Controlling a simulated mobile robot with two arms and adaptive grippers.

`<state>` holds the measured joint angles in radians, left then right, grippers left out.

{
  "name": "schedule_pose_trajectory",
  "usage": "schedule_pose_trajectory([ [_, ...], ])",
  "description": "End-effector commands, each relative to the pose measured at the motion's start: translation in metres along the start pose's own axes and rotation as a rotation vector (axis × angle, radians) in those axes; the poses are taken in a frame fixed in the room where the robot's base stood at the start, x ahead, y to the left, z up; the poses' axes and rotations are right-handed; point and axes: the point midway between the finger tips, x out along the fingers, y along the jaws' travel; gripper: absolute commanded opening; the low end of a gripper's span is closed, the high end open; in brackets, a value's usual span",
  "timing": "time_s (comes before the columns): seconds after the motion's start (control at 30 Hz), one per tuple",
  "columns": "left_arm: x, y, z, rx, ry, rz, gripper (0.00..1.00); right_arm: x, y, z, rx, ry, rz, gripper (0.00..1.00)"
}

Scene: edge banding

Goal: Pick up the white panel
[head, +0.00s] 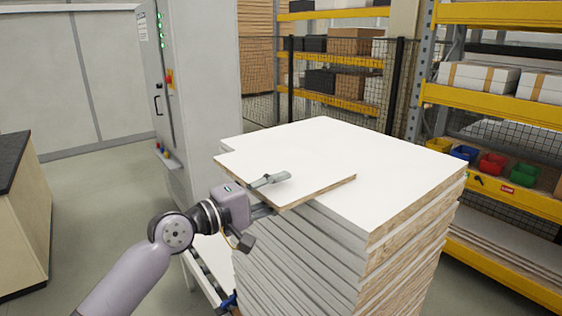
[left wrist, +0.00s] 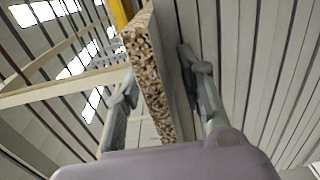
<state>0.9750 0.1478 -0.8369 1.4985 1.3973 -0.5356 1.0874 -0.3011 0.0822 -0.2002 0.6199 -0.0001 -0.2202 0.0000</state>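A small white panel (head: 305,173) with a chipboard edge lies on the top of the stack, its near left part overhanging the stack's side. My left gripper (head: 268,196) reaches around this overhang from the left. One finger is above the panel and the other below it. In the left wrist view the panel's chipboard edge (left wrist: 150,75) stands between the two spread fingers, with room seen beside it. The fingers look open; contact at the fingertips is hard to judge. My right gripper is in neither view.
The tall stack of larger white boards (head: 400,180) stands beneath the panel. A grey control cabinet (head: 200,80) stands behind it at left. Yellow racks (head: 500,100) with boxes and coloured bins are at right. A dark-topped counter (head: 20,210) is at far left.

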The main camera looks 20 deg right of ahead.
Motion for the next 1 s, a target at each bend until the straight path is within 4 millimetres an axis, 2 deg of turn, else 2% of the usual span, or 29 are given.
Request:
schedule_pose_trajectory([
  [0.27,0.0054,-0.0007,-0.0004,0.000,0.001,0.000,0.36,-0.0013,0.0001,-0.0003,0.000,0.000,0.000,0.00],
  [0.8,0.0051,-0.0010,-0.0004,-0.001,0.001,-0.001,0.01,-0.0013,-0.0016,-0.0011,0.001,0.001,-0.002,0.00],
  [1.0,0.0050,-0.0013,-0.0005,-0.001,0.001,-0.001,0.00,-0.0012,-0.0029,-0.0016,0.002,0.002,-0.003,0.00],
])
